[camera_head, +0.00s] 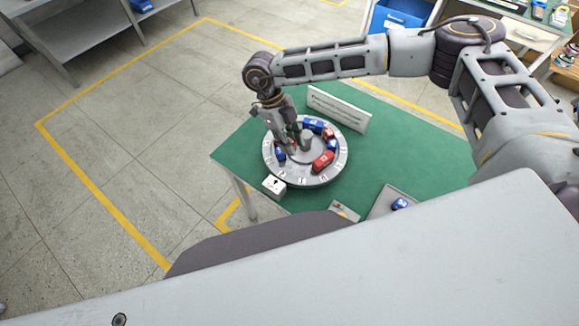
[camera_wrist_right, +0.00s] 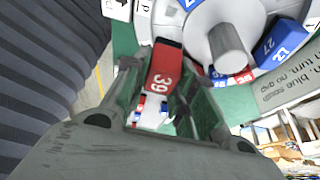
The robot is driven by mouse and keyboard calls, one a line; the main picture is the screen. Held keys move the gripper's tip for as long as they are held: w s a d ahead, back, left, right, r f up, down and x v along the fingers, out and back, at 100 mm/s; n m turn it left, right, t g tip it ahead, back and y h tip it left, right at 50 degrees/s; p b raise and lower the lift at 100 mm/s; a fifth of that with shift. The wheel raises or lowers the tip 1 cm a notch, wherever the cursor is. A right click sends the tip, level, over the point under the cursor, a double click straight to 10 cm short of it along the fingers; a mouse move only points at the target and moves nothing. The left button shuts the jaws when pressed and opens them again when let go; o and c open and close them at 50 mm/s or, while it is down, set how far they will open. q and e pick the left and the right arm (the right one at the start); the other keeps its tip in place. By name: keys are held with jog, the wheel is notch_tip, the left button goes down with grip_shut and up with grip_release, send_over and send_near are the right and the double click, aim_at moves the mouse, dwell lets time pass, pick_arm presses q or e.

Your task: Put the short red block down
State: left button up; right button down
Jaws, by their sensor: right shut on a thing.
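My right gripper (camera_head: 289,152) reaches down over the left part of the round grey hub disc (camera_head: 307,179) on the green table. In the wrist view, the right gripper (camera_wrist_right: 157,80) is shut on a red block marked 39 (camera_wrist_right: 163,70). The block lies between the two fingers, beside the disc's grey centre post (camera_wrist_right: 230,45); whether it touches the disc is unclear. In the head view the fingers mostly hide it. Another red block (camera_head: 323,161) and several blue blocks (camera_head: 313,126) sit around the disc. My left gripper is not in view.
A white sign (camera_head: 338,107) stands behind the disc. A white labelled block (camera_head: 274,186) is at the disc's front left edge. The green table (camera_head: 420,150) is bare to the right.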

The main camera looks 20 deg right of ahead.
jog(key=shift+f, duration=0.1)
jog(key=p, duration=0.1)
send_near(295, 171)
jog(key=shift+s+d+f, duration=0.2)
jog(key=shift+s+d, duration=0.45)
jog(key=shift+f+p, duration=0.45)
jog(key=shift+f, duration=1.4)
jog(key=shift+f, duration=0.2)
jog(key=c, duration=1.2)
grip_release()
jog(key=shift+o, duration=0.2)
